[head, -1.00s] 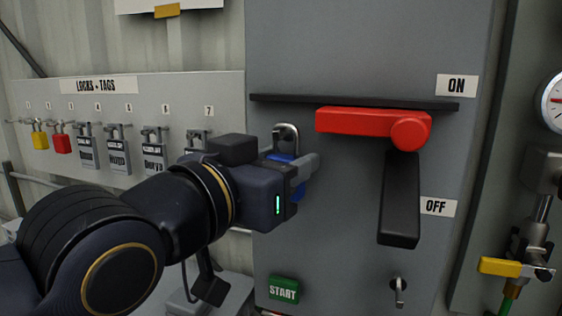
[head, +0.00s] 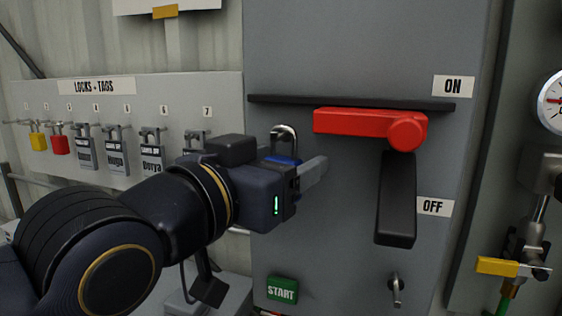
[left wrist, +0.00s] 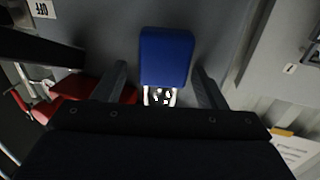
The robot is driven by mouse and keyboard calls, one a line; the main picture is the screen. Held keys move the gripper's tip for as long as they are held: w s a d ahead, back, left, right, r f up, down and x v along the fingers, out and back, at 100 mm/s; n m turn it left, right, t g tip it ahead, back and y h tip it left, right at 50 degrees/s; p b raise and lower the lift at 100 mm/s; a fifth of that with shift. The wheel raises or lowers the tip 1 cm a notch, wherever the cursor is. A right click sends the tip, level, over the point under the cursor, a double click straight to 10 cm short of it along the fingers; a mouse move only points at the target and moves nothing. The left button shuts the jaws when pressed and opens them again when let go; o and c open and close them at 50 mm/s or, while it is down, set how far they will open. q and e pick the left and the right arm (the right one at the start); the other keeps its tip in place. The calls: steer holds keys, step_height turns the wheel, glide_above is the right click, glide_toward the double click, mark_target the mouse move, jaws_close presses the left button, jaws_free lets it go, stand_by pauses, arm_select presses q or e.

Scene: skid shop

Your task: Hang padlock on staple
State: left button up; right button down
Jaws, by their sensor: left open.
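The blue padlock (head: 283,160) is upright in front of the grey cabinet, its metal shackle upward. In the left wrist view its blue body (left wrist: 166,57) shows between my fingers, with a gap on each side. My left gripper (head: 296,167) is open around the padlock, one finger on either side; its fingers also show in the left wrist view (left wrist: 162,78). The padlock stays up without being gripped. The staple cannot be made out behind the shackle, so how the shackle sits on it is unclear. My right gripper is not in view.
A red handle (head: 370,125) and a black lever (head: 397,200) stick out right of the gripper. A green START button (head: 282,290) and a small metal fitting (head: 396,288) are below. A lock board (head: 140,88) with several padlocks and tags is at left.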

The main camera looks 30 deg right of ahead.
arm_select(q)
steer(key=b+v, duration=0.3)
steer(key=v, duration=0.4)
steer(key=w+a+f+n+t+y, duration=0.1)
steer(key=w+a+f+n+y, duration=0.35)
steer(key=a+f, duration=0.75)
steer(key=w+a+f+n+t+y, duration=0.1)
steer(key=w+a+f+n+y, duration=0.3)
steer(key=a+f, duration=0.75)
steer(key=s+a+f+n+g+y, duration=0.2)
steer(key=s+a+f, duration=0.3)
steer(key=f, duration=0.4)
steer(key=s+a+f+n+g+y, duration=0.2)
steer(key=s+a+f+n, duration=0.2)
steer(key=s+f, duration=0.4)
step_height(320, 180, down, 3)
steer(key=shift+a+r, duration=0.25)
steer(key=shift+a, duration=0.55)
